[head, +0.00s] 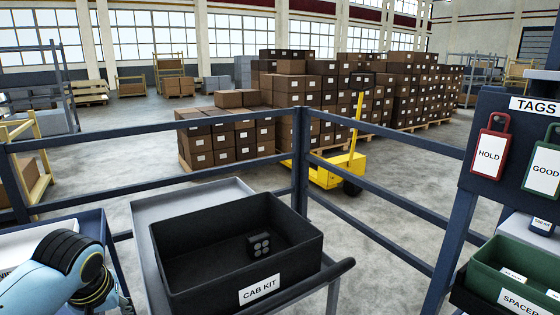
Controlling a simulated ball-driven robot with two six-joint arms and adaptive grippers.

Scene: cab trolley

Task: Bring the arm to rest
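Part of my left arm (75,262) shows at the lower left, light blue with dark joint covers. Its gripper is not in view. My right arm and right gripper are not in view. A black bin labelled CAB KIT (203,282) stands on a grey trolley (160,208) in front of me. A small dark block with several round grey faces (260,245) lies inside the bin against its far right part. My visible arm is to the left of the bin and apart from it.
Dark blue railing (300,160) runs behind the trolley. At right, a TAGS board (505,195) holds a red HOLD tag (490,152) and a green GOOD tag (545,172). Below it is a green SPACER bin (490,280). A blue-edged table (92,222) is at left. Stacked cartons stand beyond the railing.

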